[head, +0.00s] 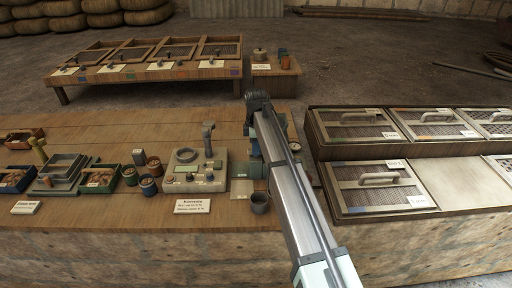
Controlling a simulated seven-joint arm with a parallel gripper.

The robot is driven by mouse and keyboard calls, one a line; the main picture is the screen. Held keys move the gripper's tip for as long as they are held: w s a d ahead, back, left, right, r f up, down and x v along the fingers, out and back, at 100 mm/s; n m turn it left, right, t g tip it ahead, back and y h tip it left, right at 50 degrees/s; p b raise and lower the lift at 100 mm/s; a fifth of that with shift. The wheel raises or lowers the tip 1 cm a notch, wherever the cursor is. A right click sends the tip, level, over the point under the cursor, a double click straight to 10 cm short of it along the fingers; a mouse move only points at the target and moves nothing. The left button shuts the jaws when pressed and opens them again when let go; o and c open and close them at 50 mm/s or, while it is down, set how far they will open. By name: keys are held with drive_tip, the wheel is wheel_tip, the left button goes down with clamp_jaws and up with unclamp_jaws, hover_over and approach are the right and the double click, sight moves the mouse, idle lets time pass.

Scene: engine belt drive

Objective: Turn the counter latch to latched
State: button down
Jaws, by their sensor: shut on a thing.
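My gripper (255,148) points down at the middle of the long wooden counter (80,135), at the right of a grey device (195,178). It is shut on a small part, but my arm and hand cover the fingertips and that part. I cannot make out the counter latch or which way it is turned.
Mesh-lidded boxes (380,187) fill the right. Small bins (100,178) and pots (148,187) crowd the left. A low table (150,72) stands behind.

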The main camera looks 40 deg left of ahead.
drive_tip(key=shift+a, duration=0.1)
drive_tip(key=c, duration=1.1)
unclamp_jaws()
drive_tip(key=shift+o, duration=0.2)
wheel_tip(320, 180, up, 14)
drive_tip(key=shift+f, duration=0.1)
